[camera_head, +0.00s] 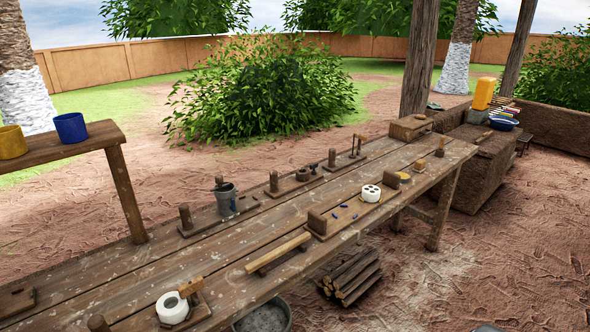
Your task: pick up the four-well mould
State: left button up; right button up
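The four-well mould looks to be the small white round piece with dark holes in its top (371,193). It sits upright at the right end of a low wooden board (346,218) on the long wooden workbench (232,243). Several small blue pieces lie on the board to its left. Nothing visible touches the mould from above. Neither of my grippers shows in this view.
A yellow-topped piece (404,177) and wooden blocks stand just right of the mould. Firewood (350,276) lies on the ground below the bench.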

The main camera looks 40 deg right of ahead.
aim_at(371, 194)
jog(key=z, duration=1.8)
jog(key=i+l+u, duration=0.1)
jog(key=u, duration=0.45)
jog(key=i+l+u, duration=0.15)
jog(key=l, duration=0.2)
jog(key=i+l+u, duration=0.1)
jog(key=l, duration=0.3)
jog(key=i+l+u, duration=0.15)
jog(key=l, duration=0.25)
jog(key=i+l+u, duration=0.15)
jog(key=l, duration=0.25)
jog(key=i+l+u, duration=0.1)
jog(key=l, duration=0.3)
